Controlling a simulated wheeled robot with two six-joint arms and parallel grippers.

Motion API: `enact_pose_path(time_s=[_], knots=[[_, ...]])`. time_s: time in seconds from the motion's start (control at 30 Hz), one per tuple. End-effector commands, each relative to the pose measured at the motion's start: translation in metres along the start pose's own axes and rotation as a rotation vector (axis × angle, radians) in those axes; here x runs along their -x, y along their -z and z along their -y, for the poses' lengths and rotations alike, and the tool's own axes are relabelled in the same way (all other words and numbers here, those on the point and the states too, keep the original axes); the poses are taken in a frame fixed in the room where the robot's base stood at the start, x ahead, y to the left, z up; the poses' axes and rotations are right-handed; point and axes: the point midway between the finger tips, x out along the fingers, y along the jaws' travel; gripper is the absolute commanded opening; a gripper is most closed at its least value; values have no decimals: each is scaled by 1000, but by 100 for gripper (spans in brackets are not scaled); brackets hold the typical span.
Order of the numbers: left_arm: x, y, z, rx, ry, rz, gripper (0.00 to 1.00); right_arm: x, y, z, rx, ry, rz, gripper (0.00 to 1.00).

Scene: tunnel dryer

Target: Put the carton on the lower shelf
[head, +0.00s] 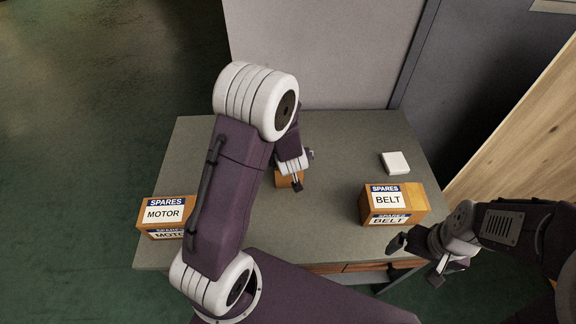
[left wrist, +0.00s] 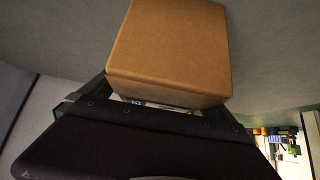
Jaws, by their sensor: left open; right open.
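My left gripper (head: 297,185) is open right at this carton. In the left wrist view the carton (left wrist: 168,50) fills the space just ahead of the open jaws; I cannot tell whether they touch it. A carton labelled MOTOR (head: 163,215) stands at the table's left edge, partly behind my left arm. A carton labelled BELT (head: 390,203) stands at the right. My right gripper (head: 416,262) is open and empty beyond the table's front right edge. The lower shelf is not clearly visible.
A small white block (head: 396,163) lies on the table (head: 345,150) behind the BELT carton. Grey panels stand behind the table and a wooden board (head: 520,130) is at the right. The table is bare between the brown and BELT cartons.

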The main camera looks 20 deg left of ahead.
Motion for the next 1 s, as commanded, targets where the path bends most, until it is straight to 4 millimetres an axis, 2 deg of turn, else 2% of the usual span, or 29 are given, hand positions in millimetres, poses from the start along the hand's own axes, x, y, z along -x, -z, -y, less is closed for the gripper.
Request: enact_pose_path(time_s=[0.07,0.27,0.37,0.6,0.87,1.0], knots=[[-6,0,0,0,0,0,100,-2,0,0,0,0,0,100],[-6,1,0,0,-1,0,100,-1,0,0,0,0,-1,100],[-6,0,0,0,-1,0,75,-1,0,0,0,0,-1,100],[-6,0,0,0,-1,0,8,-1,0,0,0,0,-1,100],[-4,3,0,1,-1,-3,7,0,0,0,0,0,-1,100],[4,11,-1,2,-2,-4,7,6,1,0,0,0,-1,100]])
